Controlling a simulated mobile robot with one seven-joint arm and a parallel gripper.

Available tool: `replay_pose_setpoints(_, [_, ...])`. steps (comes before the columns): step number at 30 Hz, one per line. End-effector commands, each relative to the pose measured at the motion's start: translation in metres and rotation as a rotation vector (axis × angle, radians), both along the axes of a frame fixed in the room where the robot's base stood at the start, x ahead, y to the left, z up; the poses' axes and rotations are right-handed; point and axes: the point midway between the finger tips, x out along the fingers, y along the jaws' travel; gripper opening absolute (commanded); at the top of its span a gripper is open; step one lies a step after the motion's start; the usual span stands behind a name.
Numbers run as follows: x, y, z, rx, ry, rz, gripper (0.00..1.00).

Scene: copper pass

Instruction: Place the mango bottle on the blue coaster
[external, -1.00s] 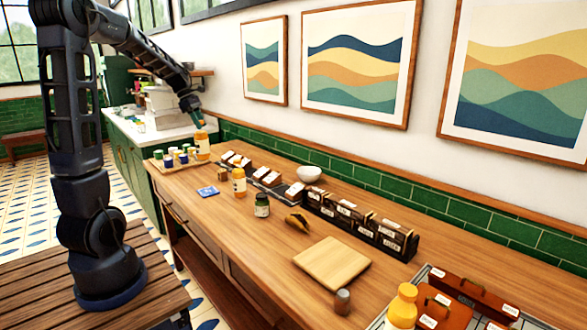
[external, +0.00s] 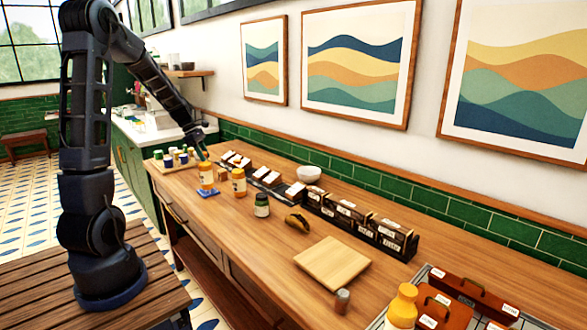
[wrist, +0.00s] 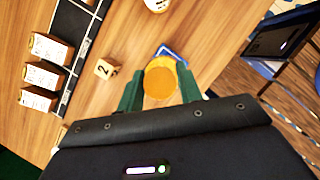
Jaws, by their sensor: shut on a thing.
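A blue corner of the coaster (wrist: 170,51) shows just past the lid; the rest is hidden under the bottle. In the external view my gripper (external: 204,158) is at the bottle's top.
A similar orange bottle (external: 239,183) stands close to the right. A small numbered wooden cube (wrist: 106,68) lies nearby. A dark-lidded jar (external: 262,206), a taco-like item (external: 297,221) and a board (external: 332,263) are farther right. Labelled boxes (external: 268,178) line the back; a tray of jars (external: 160,167) is left.

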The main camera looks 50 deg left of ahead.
Motion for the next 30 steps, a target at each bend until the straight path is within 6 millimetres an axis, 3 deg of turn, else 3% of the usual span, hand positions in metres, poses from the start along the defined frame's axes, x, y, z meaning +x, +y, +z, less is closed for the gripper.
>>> replay_pose_setpoints(3, [-0.0004, -0.0002, -0.0128, -0.002, 0.001, 0.000, 0.00])
replay_pose_setpoints(14, [-0.0001, -0.0002, -0.0157, 0.000, 0.000, 0.000, 0.00])
replay_pose_setpoints(15, [-0.0002, -0.0002, -0.0155, 0.000, 0.000, 0.000, 0.43])
replay_pose_setpoints(17, [-0.0002, -0.0002, -0.0154, 0.000, 0.000, 0.000, 0.55])
replay_pose_setpoints(30, [-0.0018, 0.0019, -0.0067, 0.001, -0.001, -0.001, 0.58])
